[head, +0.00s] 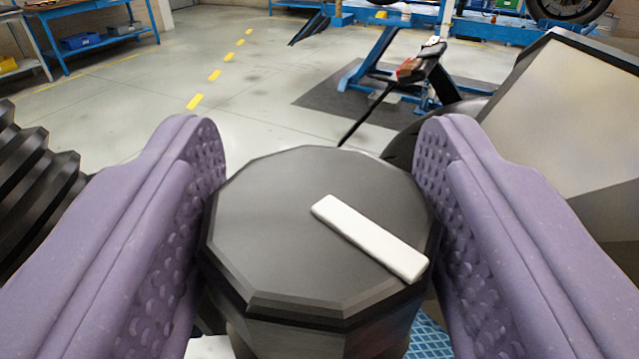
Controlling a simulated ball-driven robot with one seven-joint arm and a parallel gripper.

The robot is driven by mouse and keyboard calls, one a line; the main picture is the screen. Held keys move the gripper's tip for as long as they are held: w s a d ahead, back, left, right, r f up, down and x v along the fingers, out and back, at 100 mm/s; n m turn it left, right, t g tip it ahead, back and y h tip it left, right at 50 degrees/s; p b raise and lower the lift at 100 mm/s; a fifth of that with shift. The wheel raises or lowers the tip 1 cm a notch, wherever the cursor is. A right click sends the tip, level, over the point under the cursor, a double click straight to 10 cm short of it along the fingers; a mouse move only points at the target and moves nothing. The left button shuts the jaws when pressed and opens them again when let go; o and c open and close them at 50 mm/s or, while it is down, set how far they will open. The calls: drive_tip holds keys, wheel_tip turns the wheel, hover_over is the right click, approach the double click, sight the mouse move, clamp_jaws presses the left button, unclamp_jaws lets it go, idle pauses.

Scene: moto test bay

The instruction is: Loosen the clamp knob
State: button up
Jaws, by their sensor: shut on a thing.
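The clamp knob (270,220) is a large dark grey, many-sided knob in the lower middle of the head view. A raised white bar (370,238) lies on its top face and points from the centre toward the lower right. My gripper (318,190) has two purple, dimpled fingers, one on the left and one on the right of the knob. The fingers are shut on the knob's sides. The knob's lower part and what it is mounted on are mostly hidden.
A black ribbed part (35,190) stands close at left, and a large dark-framed pale panel (585,115) close at right. Behind are grey floor with yellow dashes (215,75), a blue lift stand (375,60) and a blue bench (90,40).

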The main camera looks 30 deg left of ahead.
sight(325, 327)
drive_tip(key=shift+r, duration=0.1)
drive_tip(key=o, duration=0.9)
drive_tip(key=shift+o, duration=0.2)
drive_tip(key=p+v, duration=0.1)
drive_tip(key=v, duration=0.6)
drive_tip(key=shift+s+d, duration=0.25)
drive_tip(key=shift+s, duration=0.05)
